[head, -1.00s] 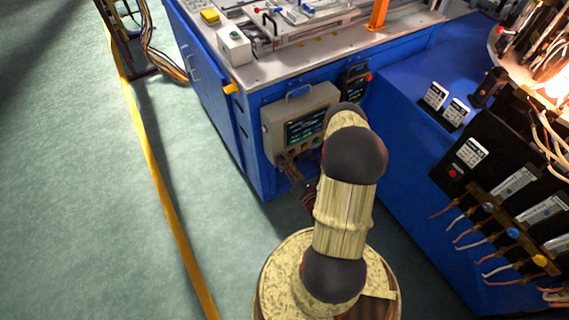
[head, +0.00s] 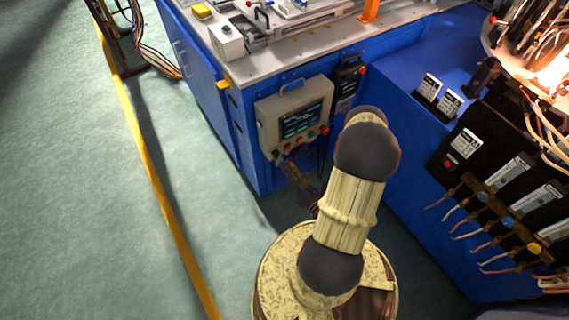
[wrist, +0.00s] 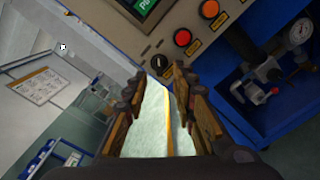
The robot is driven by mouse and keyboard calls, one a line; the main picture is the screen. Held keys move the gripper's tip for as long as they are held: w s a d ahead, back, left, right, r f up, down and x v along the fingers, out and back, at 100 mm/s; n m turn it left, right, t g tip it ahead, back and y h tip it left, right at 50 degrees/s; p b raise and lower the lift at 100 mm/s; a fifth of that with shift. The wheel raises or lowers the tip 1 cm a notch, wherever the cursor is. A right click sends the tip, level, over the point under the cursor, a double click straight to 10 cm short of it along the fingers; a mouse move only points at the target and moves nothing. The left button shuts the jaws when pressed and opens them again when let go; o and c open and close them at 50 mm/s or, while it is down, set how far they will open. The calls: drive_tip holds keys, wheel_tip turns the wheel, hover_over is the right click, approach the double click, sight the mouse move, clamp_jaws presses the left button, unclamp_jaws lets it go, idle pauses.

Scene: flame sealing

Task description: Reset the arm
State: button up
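My gripper (head: 281,160) shows in the head view just below the front of a beige control panel (head: 268,122), with my arm folded above my base. Whether it touches the panel cannot be told. In the wrist view my gripper (wrist: 160,80) has its two fingers apart with only floor and a yellow line visible between them, so it is open and empty. The panel (wrist: 190,45) appears tilted there, just beyond the fingers, with an orange button, a red button and a dark knob.
A blue machine cabinet (head: 192,75) carries the panel. A second blue cabinet (head: 400,135) with black electrical boxes and cables stands to the right. A yellow floor line (head: 150,170) runs along the left. Green floor (head: 80,220) on the left is clear.

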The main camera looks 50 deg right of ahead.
drive_tip(key=shift+s+a, duration=0.15)
drive_tip(key=shift+s, duration=0.35)
